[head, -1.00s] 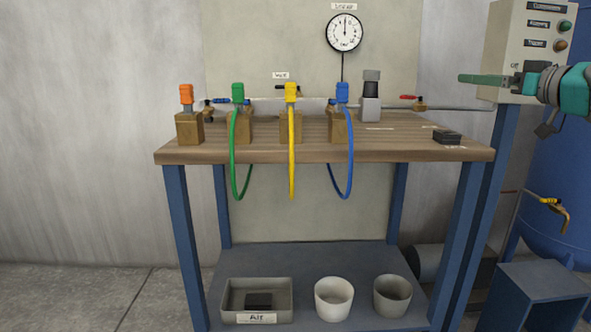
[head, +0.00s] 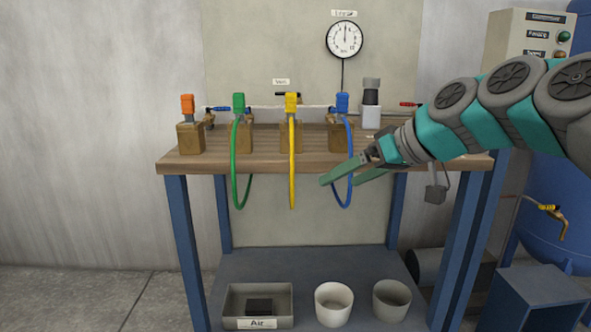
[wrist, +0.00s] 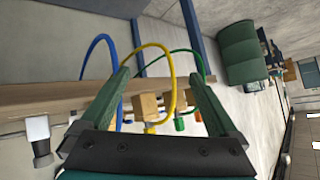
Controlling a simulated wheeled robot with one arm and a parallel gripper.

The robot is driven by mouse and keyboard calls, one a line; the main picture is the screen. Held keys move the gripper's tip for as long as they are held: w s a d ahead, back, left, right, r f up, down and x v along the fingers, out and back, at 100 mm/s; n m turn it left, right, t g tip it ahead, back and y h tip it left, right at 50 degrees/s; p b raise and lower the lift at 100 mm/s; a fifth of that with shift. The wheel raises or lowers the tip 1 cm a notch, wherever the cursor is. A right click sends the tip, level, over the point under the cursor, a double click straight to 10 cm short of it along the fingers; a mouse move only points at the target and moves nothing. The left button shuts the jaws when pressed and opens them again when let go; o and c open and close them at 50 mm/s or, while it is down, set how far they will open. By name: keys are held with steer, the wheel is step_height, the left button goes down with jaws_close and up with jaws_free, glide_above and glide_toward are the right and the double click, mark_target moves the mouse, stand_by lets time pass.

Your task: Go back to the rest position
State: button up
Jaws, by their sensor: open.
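My gripper (head: 339,180) is open and empty in the head view, in front of the table's front edge on the right, near the lower part of the blue hose (head: 351,180). The arm reaches in from the right edge. In the wrist view the two green fingers of my gripper (wrist: 160,85) are spread wide, with the yellow hose (wrist: 173,75) and a wooden block (wrist: 146,105) seen beyond and between them. The blue hose (wrist: 98,41) shows beyond the left finger, and the green hose (wrist: 192,53) beyond the right one.
The wooden table (head: 235,164) carries wooden blocks with orange (head: 187,104), green, yellow and blue fittings. A lower shelf (head: 300,262) holds a grey tray (head: 283,303) and two cups (head: 333,302). A control box (head: 523,40) and a blue tank (head: 566,180) stand at the right. Left floor is clear.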

steer(key=s+a+f+g+h, duration=0.2)
steer(key=s+a+f, duration=0.1)
steer(key=s+f, duration=0.45)
steer(key=s+d+f+m+g+h+p, duration=0.1)
steer(key=s+d+f+m+g+h, duration=0.2)
steer(key=s+f, duration=0.7)
steer(key=s+d+f+m+g+h+p, duration=0.1)
steer(key=s+d+f+m+g+h, duration=0.2)
steer(key=s+f, duration=0.7)
steer(key=s+d, duration=0.2)
steer(key=s, duration=0.3)
steer(key=shift+d+g+p, duration=0.3)
stand_by(0.5)
